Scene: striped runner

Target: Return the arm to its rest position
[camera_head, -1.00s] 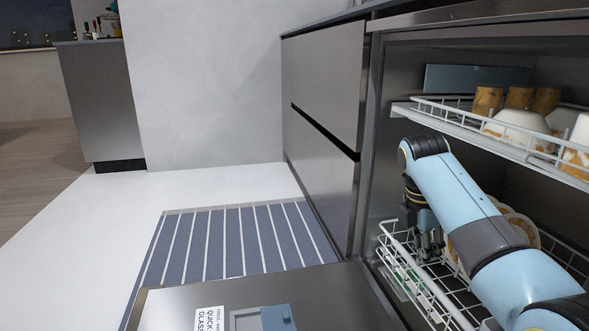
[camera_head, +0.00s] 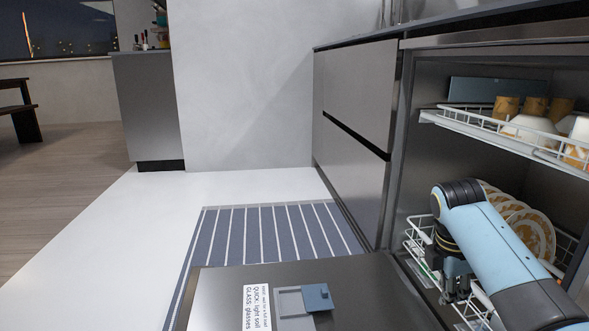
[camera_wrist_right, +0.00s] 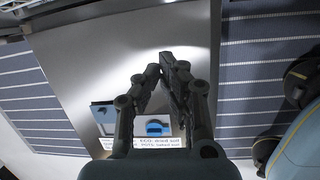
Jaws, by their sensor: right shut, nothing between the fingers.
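My right arm reaches in from the lower right in the head view, its blue links in front of the open dishwasher. My right gripper (camera_head: 458,290) hangs dark and small at the front of the lower rack, by the open door. In the right wrist view the two dark fingers of the gripper (camera_wrist_right: 168,62) come together at their tips with nothing between them. The open door (camera_wrist_right: 75,55) lies beyond them. I cannot tell from the head view whether the gripper touches the rack. My left gripper is not in view.
The lower rack (camera_head: 418,226) holds patterned plates (camera_head: 533,232). The upper rack (camera_head: 477,128) holds cups and bowls. The open door (camera_head: 235,283) lies flat with its detergent compartment (camera_head: 318,297). A striped runner (camera_head: 270,232) lies on the clear floor beyond.

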